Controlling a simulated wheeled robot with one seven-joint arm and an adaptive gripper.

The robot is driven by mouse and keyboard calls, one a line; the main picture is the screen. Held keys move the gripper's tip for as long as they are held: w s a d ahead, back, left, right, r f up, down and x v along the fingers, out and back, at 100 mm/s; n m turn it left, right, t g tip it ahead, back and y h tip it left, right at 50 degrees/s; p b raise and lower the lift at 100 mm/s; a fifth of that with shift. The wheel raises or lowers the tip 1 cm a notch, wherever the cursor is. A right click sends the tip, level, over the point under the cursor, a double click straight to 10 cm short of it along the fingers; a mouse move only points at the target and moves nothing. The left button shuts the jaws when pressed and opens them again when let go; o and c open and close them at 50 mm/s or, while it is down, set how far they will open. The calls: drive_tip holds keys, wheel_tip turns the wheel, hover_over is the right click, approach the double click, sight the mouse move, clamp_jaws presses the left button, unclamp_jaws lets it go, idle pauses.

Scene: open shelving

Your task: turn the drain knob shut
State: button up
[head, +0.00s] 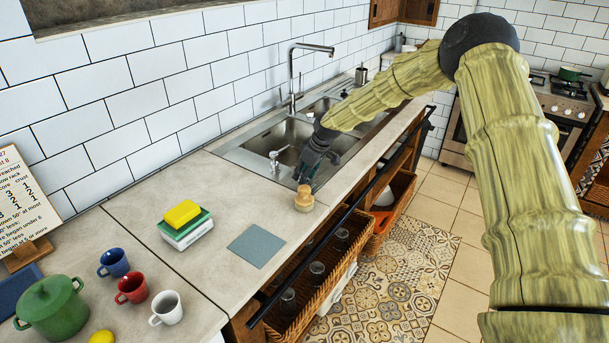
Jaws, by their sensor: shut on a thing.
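The steel sink (231,151) is set in the counter below the tiled wall. My gripper (302,180) reaches down to the sink's near rim, beside the near basin. Its fingers are shut on what I take to be the drain knob. The knob itself is hidden by the dark fingers, so I cannot see how far it is turned. A small chrome fitting with a spout (277,159) stands on the rim just left of my gripper, apart from it.
A wooden brush (303,198) stands close in front of my gripper. The tall faucet (292,80) rises behind the sink. A grey-blue cloth (256,245), a yellow sponge (182,213), mugs and a green pot (52,307) are on the counter. A dark rail (345,205) runs along its front.

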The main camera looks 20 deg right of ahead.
idle(0.3)
drive_tip(key=o, duration=1)
drive_tip(key=v, duration=1.2)
drive_tip(key=shift+f, duration=0.1)
